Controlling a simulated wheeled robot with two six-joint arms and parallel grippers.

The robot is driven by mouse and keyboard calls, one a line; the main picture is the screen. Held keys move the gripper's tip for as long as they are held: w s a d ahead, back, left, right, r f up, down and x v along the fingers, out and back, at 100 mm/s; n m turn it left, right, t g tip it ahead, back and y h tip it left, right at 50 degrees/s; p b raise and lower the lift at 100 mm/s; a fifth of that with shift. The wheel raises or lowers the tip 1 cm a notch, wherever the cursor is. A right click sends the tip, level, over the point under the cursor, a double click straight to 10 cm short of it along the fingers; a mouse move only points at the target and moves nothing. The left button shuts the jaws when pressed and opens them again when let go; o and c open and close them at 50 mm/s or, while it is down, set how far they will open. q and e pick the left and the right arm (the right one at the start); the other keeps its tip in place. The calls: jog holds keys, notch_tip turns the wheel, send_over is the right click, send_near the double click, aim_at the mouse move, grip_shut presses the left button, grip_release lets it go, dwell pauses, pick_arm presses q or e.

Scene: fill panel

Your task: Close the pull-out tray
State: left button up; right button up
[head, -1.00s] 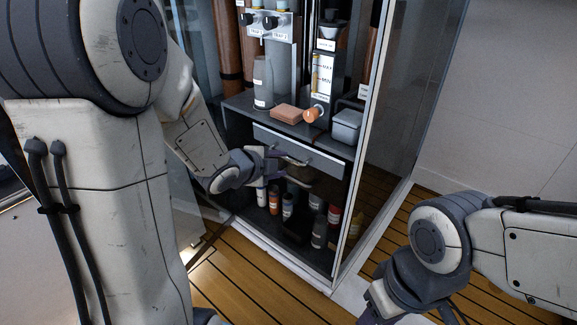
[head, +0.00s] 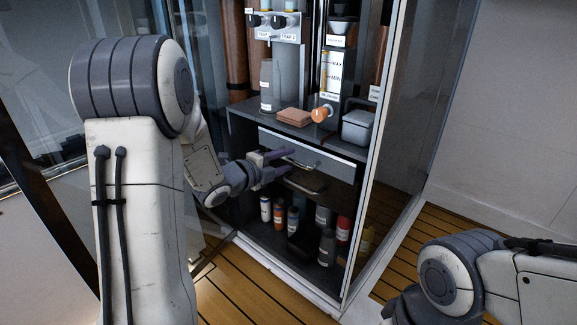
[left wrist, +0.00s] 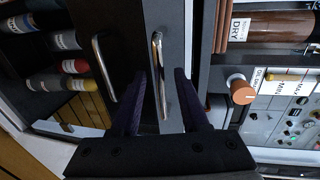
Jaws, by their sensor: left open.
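Inside the glass-sided cabinet, a drawer-like unit with a light grey front (head: 335,168) sits under the counter and has a metal bar handle (head: 299,163). A second, dark front with its own handle (head: 305,187) is just below it. I cannot tell surely which is the pull-out tray or how far either stands out. My left gripper (head: 288,160) is open at the upper handle. In the left wrist view, its fingers (left wrist: 158,100) lie on either side of the upper handle (left wrist: 157,62), apart from it; the lower handle (left wrist: 103,66) is outside them. My right gripper is out of view.
Several bottles (head: 293,217) stand on the cabinet floor below. The counter above holds a reddish block (head: 294,117), an orange-capped part (head: 321,114) and a grey box (head: 357,127). A cabinet post (head: 371,150) and glass side are at right.

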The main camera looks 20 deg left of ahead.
pick_arm(q)
jog(key=shift+w+d+f, duration=0.15)
jog(key=shift+w+d, duration=0.1)
jog(key=shift+w, duration=0.4)
grip_shut()
dwell(1.0)
